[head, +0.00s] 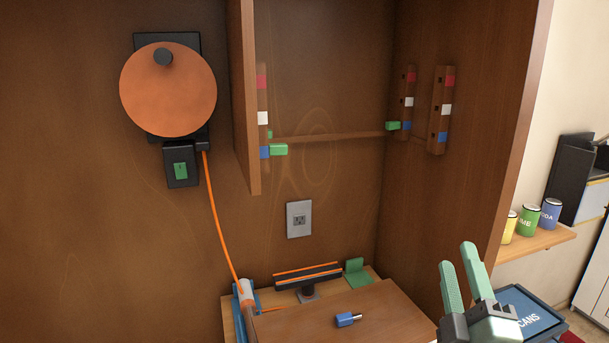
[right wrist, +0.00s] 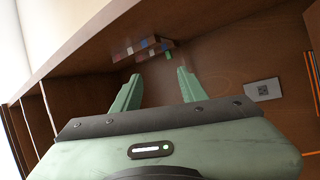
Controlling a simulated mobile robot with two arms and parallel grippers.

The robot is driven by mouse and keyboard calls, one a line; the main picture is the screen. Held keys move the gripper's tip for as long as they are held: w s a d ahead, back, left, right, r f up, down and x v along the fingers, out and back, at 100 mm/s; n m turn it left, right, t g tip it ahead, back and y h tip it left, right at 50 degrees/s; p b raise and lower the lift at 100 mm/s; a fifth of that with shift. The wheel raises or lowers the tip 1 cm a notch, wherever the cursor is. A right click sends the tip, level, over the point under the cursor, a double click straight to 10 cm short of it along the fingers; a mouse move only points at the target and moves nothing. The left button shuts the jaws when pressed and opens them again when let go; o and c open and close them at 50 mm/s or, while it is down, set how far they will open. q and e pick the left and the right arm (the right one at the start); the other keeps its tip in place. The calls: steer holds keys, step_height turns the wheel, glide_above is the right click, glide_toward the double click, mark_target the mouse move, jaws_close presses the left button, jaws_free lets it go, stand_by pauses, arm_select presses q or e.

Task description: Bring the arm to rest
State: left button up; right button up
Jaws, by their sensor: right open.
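My right gripper (head: 463,286) shows at the lower right of the head view. Its two green fingers point up and stand apart, with nothing between them. The right wrist view also shows the open green fingers (right wrist: 158,92), with the brown cabinet interior beyond them. The gripper is in front of the cabinet's right side and touches nothing that I can see. My left gripper is not in view.
A wooden board (head: 370,316) lies low in the cabinet, with a small blue-and-silver piece (head: 347,320) on it. An orange reel (head: 168,90) hangs on the left wall, its cord running down. Cans (head: 529,220) stand on a right shelf. A dark CANS bin (head: 530,313) is behind my right gripper.

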steer(key=s+f+m+g, duration=0.2)
steer(key=f+m+g, duration=0.15)
steer(key=f, duration=0.45)
steer(key=s+d+f+m+g, duration=0.1)
steer(key=s+f+m+g, duration=0.2)
steer(key=f, duration=0.6)
steer(key=s+f+m+g, duration=0.15)
steer(key=f+g, duration=0.25)
steer(key=f, duration=0.4)
steer(key=s+a+f+m+g+y, duration=0.15)
steer(key=s+f+g, duration=0.25)
steer(key=s+f, duration=0.4)
steer(key=s+a+f+m+g+y, duration=0.1)
steer(key=s+a+f+g+y, duration=0.25)
steer(key=s, duration=0.65)
step_height(320, 180, down, 26)
steer(key=g+h, duration=0.2)
steer(key=s+d+f+g, duration=0.1)
steer(key=s+d+f, duration=0.2)
steer(key=s+f, duration=1.5)
steer(key=shift+d, duration=0.15)
